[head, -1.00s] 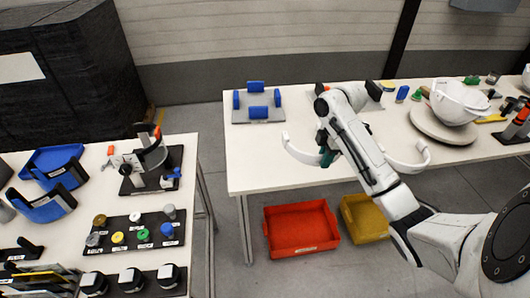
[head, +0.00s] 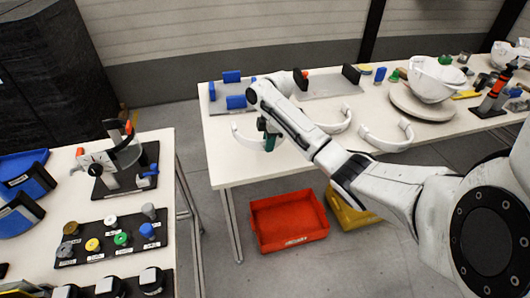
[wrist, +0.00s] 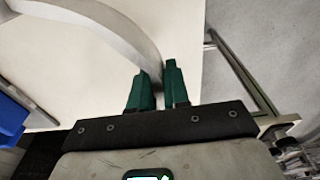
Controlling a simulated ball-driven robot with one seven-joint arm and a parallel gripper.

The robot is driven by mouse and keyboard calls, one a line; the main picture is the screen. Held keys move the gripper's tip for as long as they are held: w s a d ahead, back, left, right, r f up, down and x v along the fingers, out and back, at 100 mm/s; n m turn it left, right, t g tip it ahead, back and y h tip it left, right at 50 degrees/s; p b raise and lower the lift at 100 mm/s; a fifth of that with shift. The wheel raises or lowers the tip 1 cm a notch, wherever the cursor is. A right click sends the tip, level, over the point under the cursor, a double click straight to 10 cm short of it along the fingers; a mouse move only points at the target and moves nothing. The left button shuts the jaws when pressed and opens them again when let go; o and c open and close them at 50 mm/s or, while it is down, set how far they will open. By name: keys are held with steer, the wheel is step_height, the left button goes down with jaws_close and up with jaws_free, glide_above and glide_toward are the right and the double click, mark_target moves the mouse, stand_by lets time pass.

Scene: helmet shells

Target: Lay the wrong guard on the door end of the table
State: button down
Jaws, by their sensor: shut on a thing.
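My gripper (head: 268,141) has green fingers and is over the left part of the far table (head: 222,165). It is shut on a white curved guard (head: 243,138), whose band curves away to the left. In the wrist view, one end of the guard (wrist: 118,28) runs between the fingers (wrist: 157,86). I cannot tell whether the guard touches the table. Two similar white guards lie farther right: one (head: 340,125) partly behind my arm, and one (head: 388,143) near the front edge. No marking shows which is wrong.
A grey stand with blue blocks (head: 232,91) is behind my gripper, and a plate with black uprights (head: 330,84) is right of it. White shells (head: 432,80) stand farther right. A red bin (head: 288,222) and a yellow bin (head: 352,212) are below the table. A gap separates the near-left table (head: 175,190).

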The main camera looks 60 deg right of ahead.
mark_target(264, 158)
steer(key=shift+w+d+f, duration=0.1)
steer(key=shift+w+f, duration=0.55)
steer(key=shift+f, duration=1.8)
steer(key=c, duration=1.1)
jaws_free()
